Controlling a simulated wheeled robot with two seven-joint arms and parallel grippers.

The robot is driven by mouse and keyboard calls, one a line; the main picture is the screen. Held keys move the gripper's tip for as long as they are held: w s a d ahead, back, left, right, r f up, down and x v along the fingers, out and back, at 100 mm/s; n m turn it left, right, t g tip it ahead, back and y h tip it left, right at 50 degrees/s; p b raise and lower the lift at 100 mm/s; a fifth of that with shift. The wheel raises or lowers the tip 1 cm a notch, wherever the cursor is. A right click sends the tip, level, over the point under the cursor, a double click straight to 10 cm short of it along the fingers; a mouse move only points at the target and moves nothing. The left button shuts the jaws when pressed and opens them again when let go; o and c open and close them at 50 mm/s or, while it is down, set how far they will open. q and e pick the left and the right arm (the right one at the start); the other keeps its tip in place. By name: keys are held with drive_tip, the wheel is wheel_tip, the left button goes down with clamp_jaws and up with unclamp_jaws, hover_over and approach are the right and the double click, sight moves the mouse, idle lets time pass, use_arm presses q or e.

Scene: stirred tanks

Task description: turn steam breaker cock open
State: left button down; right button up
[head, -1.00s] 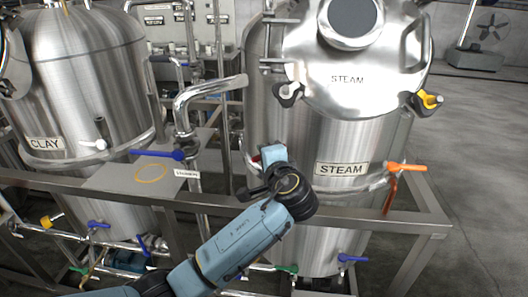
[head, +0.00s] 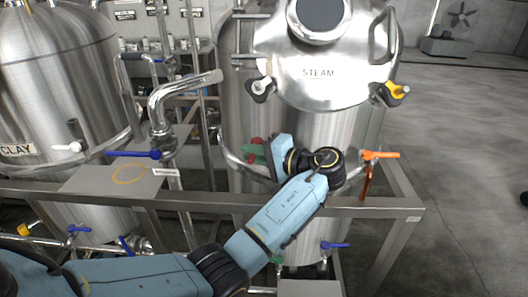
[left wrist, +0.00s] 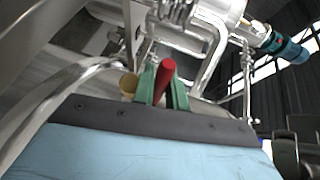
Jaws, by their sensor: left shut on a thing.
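The steam tank (head: 300,125) stands in the middle of the head view, with a "STEAM" label on its lid. A red cock handle (head: 256,141) shows at the tank's left side, partly hidden by my gripper. In the left wrist view the red handle (left wrist: 167,70) points toward the camera between two green fingers. My left gripper (head: 258,151) is shut on this handle, and its fingers (left wrist: 163,88) show on both sides of it. The cock's body is hidden. My right gripper is in neither view.
A frame rail (head: 385,207) runs across below my forearm. An orange-handled valve (head: 380,155) is right of my wrist. A blue lever (head: 133,154) and bent steel pipe (head: 180,92) are at left, near the clay tank (head: 60,60). Open floor lies at right.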

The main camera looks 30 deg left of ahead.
use_arm(q)
drive_tip(key=shift+f, duration=0.1)
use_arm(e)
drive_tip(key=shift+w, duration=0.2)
use_arm(q)
drive_tip(key=c, duration=1.4)
unclamp_jaws()
